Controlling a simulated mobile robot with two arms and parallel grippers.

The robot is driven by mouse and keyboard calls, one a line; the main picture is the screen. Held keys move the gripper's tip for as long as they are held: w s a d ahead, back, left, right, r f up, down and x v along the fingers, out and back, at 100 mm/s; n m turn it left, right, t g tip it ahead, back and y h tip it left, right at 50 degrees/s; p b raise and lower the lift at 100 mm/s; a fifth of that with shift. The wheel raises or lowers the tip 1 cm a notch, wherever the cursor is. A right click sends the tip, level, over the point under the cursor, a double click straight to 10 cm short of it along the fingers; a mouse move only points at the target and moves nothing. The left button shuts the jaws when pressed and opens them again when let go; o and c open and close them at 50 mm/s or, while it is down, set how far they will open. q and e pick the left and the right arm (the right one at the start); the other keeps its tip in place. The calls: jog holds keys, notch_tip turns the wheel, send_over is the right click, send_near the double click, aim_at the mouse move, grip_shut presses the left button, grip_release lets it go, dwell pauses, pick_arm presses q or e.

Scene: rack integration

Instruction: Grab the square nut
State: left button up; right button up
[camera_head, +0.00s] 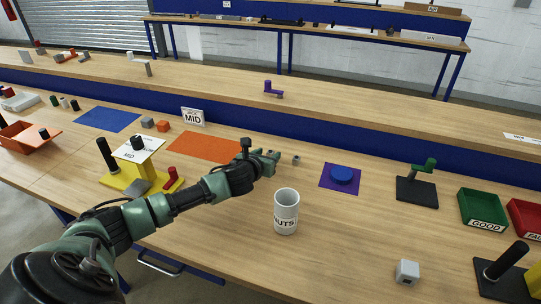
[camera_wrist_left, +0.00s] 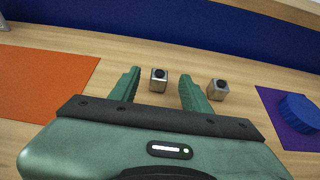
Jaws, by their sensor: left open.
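Two small silver-grey square nuts with dark round holes sit on the wooden table. In the left wrist view, one square nut (camera_wrist_left: 159,84) shows between my left gripper's (camera_wrist_left: 158,75) two green fingertips, with visible gaps on both sides. The other square nut (camera_wrist_left: 219,91) is just right of the right finger. In the head view my left gripper (camera_head: 272,157) is open and low over the table, and one nut (camera_head: 296,160) shows just right of its fingers. The other is hard to make out there, near the fingers. My right gripper is not in view.
A white cup marked NUTS (camera_head: 286,216) stands in front of the gripper. A purple mat (camera_head: 327,182) with a blue disc (camera_head: 342,174) lies to the right, an orange mat (camera_head: 205,148) to the left. A blue ledge (camera_head: 300,137) runs behind. Green (camera_head: 484,206) and red bins are far right.

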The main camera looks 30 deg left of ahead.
aim_at(270, 152)
pick_arm(q)
jog(key=x, duration=0.2)
jog(key=shift+w+a, duration=0.15)
jog(key=shift+w, duration=0.2)
jog(key=shift+w+f, duration=0.2)
jog(key=shift+w, duration=0.2)
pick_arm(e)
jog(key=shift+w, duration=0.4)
pick_arm(q)
jog(key=shift+a, duration=0.1)
grip_shut()
